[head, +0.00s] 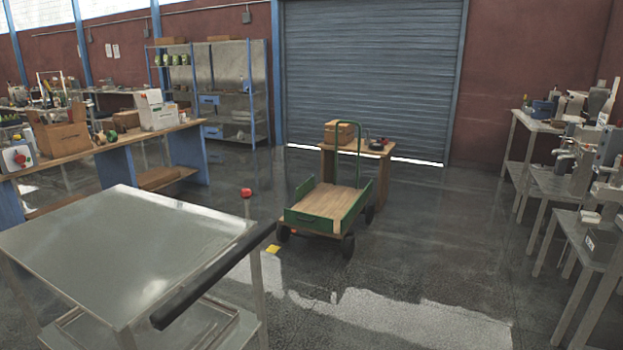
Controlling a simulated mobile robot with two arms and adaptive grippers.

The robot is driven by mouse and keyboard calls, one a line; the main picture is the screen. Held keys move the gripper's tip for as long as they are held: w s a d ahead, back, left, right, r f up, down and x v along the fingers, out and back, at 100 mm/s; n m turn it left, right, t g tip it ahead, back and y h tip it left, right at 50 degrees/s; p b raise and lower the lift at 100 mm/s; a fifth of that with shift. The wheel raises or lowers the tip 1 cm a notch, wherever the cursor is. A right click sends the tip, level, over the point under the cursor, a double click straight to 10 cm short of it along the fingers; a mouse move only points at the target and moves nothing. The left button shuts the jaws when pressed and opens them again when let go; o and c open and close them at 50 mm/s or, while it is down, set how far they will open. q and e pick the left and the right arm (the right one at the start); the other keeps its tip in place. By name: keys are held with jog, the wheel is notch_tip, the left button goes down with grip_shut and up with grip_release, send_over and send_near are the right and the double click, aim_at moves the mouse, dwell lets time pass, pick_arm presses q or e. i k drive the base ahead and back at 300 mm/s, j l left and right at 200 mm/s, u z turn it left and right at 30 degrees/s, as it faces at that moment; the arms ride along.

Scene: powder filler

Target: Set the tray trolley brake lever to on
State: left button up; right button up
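A steel trolley (120,250) with a flat, empty top stands at the lower left, close to me. A thick dark push handle (215,276) runs along its right side. A red knob (246,192) on a thin upright stem rises at the trolley's far right corner. It looks like a lever, but I cannot tell its brake setting. The stem's lower part is hidden behind the handle. A lower shelf (195,325) shows partly beneath the top. Neither of my grippers is in view.
A green flatbed cart (310,222) with a wooden deck stands beyond the trolley, before a small wooden table (385,150). Benches line the left and right (540,125). Open floor (430,260) lies right of centre.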

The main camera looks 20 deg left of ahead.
aim_at(247, 193)
jog(key=i+u, duration=0.15)
jog(key=i, duration=0.4)
jog(key=i+l+u, duration=0.1)
jog(key=i, duration=0.45)
jog(key=i+l+u, duration=0.15)
jog(key=i, duration=0.4)
jog(key=l, duration=0.1)
